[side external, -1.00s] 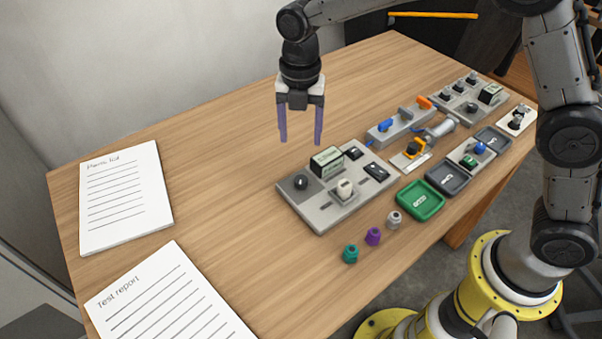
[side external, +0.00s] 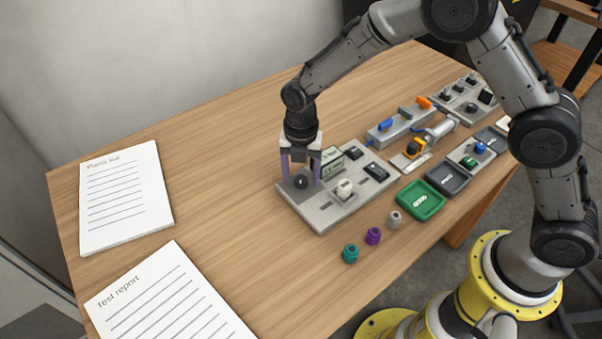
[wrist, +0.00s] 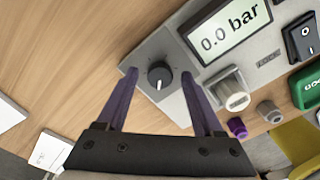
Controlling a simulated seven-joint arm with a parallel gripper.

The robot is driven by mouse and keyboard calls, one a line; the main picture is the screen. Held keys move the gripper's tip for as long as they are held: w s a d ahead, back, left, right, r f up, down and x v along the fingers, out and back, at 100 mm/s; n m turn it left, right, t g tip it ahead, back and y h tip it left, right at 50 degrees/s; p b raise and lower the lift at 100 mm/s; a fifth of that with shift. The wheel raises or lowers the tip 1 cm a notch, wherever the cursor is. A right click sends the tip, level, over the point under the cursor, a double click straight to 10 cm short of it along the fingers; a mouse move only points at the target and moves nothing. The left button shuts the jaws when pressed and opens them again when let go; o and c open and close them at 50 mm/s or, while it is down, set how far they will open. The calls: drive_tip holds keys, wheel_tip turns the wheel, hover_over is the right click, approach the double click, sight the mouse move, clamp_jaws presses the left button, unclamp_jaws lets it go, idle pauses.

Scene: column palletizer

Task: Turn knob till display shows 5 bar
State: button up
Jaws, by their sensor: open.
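The black knob (wrist: 159,75) with a white pointer line sits on the corner of a grey panel (side external: 322,221); it also shows in the side view (side external: 300,181). The display (wrist: 229,27) beside it reads 0.0 bar in the wrist view; in the side view the display (side external: 331,160) is partly behind a finger. My gripper (side external: 301,180) is open, pointing down, with its purple fingers on either side of the knob. In the wrist view my gripper (wrist: 160,78) shows gaps between both fingers and the knob. Whether the fingertips are at knob height I cannot tell.
A white knob (side external: 344,188) and black rocker switches (side external: 376,172) share the panel. A green tray (side external: 419,201) and several small coloured caps (side external: 373,236) lie to its right and front. More fixtures stand behind. Papers (side external: 125,198) lie left, with bare table between.

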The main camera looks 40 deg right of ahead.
drive_tip(key=shift+c, duration=0.3)
clamp_jaws()
